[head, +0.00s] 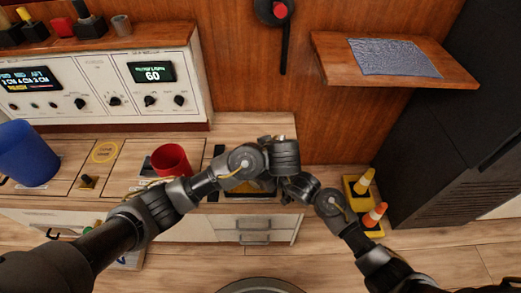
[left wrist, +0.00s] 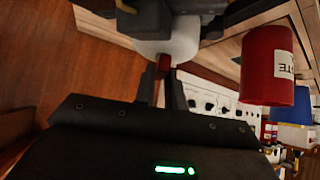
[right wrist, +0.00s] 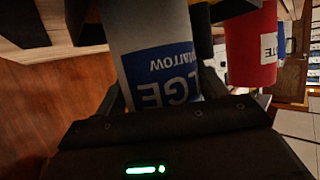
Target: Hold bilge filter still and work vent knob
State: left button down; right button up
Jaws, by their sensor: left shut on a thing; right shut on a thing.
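The bilge filter (right wrist: 152,35) fills the upper middle of the right wrist view, a grey cylinder with a blue label, seen upside down. My right gripper (right wrist: 158,88) is shut on it, one finger on each side. A small red knob (left wrist: 163,63), apparently the vent knob, sits against a whitish rounded body (left wrist: 172,40) in the left wrist view. My left gripper (left wrist: 162,78) is shut on this knob. In the head view my arms meet above the right end of the counter and hide the filter and knob.
A red labelled container (head: 171,160) stands left of the arms, and a blue bucket (head: 28,153) farther left. A control panel (head: 98,80) lines the back. A shelf (head: 335,65) juts from the wall at right.

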dwell(0.3)
pick_arm(q)
jog(key=c, duration=1.5)
grip_release()
jog(key=shift+o, duration=0.2)
